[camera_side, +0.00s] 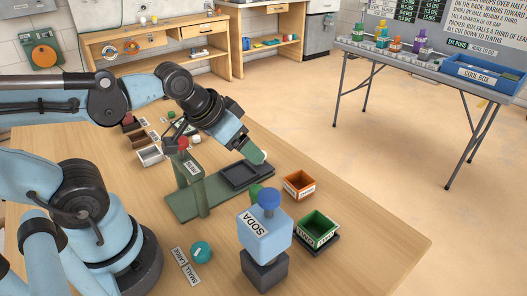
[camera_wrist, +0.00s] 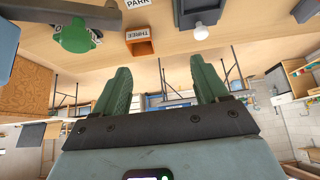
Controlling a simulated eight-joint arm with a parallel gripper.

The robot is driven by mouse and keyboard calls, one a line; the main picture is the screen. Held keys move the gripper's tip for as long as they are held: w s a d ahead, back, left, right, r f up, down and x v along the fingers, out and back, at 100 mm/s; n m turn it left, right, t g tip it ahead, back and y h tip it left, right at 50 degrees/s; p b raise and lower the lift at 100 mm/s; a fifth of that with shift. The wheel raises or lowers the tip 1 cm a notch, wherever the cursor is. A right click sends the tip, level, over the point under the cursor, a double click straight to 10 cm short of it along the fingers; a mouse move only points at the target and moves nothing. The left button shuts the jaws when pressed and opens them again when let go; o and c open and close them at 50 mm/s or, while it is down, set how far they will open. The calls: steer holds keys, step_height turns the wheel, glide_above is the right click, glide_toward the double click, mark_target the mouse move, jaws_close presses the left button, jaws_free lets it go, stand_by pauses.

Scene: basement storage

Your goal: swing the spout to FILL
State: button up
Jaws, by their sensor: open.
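A green rounded part on a grey bar, perhaps the spout (camera_wrist: 75,35), shows at the upper left of the wrist view. In the side view a green part (camera_side: 255,190) shows behind the blue SODA block (camera_side: 265,235); I cannot tell for sure that it is the spout. A PARK label (camera_wrist: 137,3) is at the top of the wrist view. I cannot read a FILL label. My gripper (camera_wrist: 163,85) is open, its green fingers apart with nothing between them.
An orange box (camera_side: 299,187), marked THREE in the wrist view (camera_wrist: 139,44), and a green box (camera_side: 318,231) stand right of the dark tray (camera_side: 239,176). A red-knobbed post (camera_side: 190,172) stands on the green base. The table's right end is clear.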

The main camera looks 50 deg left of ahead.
mark_target(258, 189)
steer(key=d+r+m+g, duration=0.2)
steer(key=r, duration=0.1)
steer(key=s+d+r+m+g, duration=0.1)
steer(key=d+r+m+g, duration=0.1)
steer(key=d+r, duration=0.1)
steer(key=s+d+r+m+g, duration=0.1)
steer(key=d+r+g, duration=0.1)
steer(key=d+r, duration=0.1)
steer(key=shift+d+m+g, duration=0.1)
steer(key=shift+m+g, duration=0.3)
steer(key=shift+c, duration=1.3)
steer(key=shift+f, duration=6.05)
jaws_close()
